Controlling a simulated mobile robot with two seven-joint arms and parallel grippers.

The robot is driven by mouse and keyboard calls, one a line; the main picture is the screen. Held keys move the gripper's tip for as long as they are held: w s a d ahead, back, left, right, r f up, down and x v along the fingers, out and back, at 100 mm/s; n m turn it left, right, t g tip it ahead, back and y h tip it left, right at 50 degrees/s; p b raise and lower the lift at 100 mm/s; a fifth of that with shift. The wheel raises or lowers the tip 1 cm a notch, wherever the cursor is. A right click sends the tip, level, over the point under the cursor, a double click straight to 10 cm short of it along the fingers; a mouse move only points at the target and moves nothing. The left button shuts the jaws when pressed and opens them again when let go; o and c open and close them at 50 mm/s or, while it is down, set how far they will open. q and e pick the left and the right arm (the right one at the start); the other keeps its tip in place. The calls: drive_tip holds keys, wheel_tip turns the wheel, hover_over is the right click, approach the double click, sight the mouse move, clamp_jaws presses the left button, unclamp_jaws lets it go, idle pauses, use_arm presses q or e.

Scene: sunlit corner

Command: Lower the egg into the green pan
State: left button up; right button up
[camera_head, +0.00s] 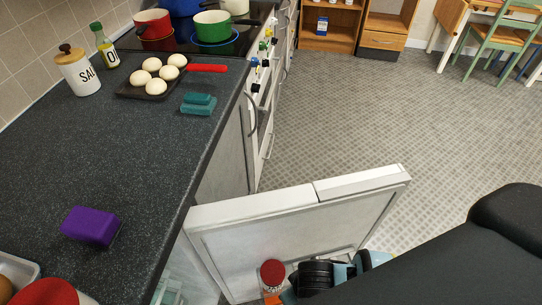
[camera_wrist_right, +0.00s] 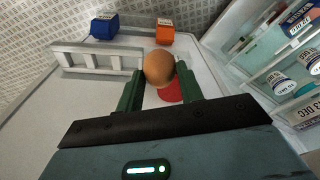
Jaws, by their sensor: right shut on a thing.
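A brown egg (camera_wrist_right: 159,69) is held between the two dark green fingers of my right gripper (camera_wrist_right: 160,82) in the right wrist view. The gripper is over the inside of an open fridge door. A green pan (camera_head: 212,24), white inside, stands on the stove at the top, far from the gripper. My left gripper is in neither view.
The open fridge door (camera_head: 290,225) stands beside the dark counter (camera_head: 140,165). A red-topped item (camera_head: 272,272) is at the door. Red pan (camera_head: 152,22), tray with pale round items (camera_head: 130,90), salt jar (camera_head: 77,72) and purple block (camera_head: 90,226) are along the counter and stove.

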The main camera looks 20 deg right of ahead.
drive_tip(key=w+a+r, duration=0.2)
drive_tip(key=w+r, duration=0.1)
drive_tip(key=r, duration=0.6)
drive_tip(key=w+a+r+m, duration=0.1)
drive_tip(key=w+a+r, duration=0.2)
drive_tip(key=r, duration=0.6)
drive_tip(key=w+a+r+m, duration=0.1)
drive_tip(key=w+a+r, duration=0.1)
drive_tip(key=r, duration=0.7)
drive_tip(key=shift+w+a+r, duration=0.35)
drive_tip(key=shift+w+r, duration=0.05)
drive_tip(key=shift+w, duration=0.45)
drive_tip(key=shift+s, duration=0.1)
